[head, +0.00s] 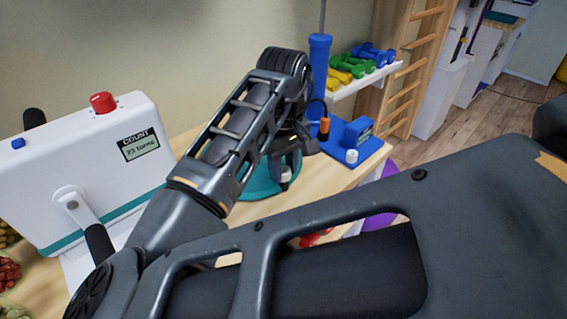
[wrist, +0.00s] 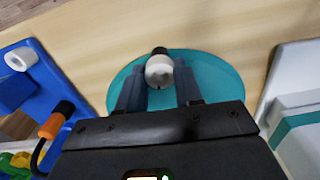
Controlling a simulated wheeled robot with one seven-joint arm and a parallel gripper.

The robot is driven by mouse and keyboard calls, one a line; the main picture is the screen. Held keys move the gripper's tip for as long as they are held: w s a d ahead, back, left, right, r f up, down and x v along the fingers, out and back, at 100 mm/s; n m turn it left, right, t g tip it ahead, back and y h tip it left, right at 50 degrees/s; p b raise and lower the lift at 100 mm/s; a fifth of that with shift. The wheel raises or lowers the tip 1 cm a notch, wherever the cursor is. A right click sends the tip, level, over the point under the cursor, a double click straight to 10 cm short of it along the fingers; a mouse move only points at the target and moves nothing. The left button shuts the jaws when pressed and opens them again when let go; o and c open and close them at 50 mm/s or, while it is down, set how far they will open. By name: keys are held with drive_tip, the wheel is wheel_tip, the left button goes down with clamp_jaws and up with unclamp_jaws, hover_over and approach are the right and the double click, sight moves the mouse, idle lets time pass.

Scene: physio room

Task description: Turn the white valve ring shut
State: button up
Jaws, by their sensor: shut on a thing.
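The white valve ring (wrist: 160,71) sits between the two dark fingers of my gripper (wrist: 158,80) in the wrist view, with a black end piece just beyond it. My gripper is shut on the ring. Below them is a round teal base (wrist: 222,82) on the wooden table. In the head view, my arm covers most of the teal base (head: 256,184), and a small white part (head: 286,173) shows by my gripper's fingers. How far the ring is turned cannot be told.
A blue device (head: 345,135) with a small white cylinder (head: 351,156) and an orange-and-black plug (head: 324,126) stands to the right. A white counter box (head: 85,170) with a red knob and crank stands left. Dumbbells (head: 362,62) lie on a shelf behind.

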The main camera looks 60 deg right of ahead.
drive_tip(key=m, duration=0.3)
drive_tip(key=shift+p, duration=0.4)
drive_tip(key=shift+m, duration=2.1)
drive_tip(key=o, duration=1)
drive_tip(key=shift+o, duration=0.2)
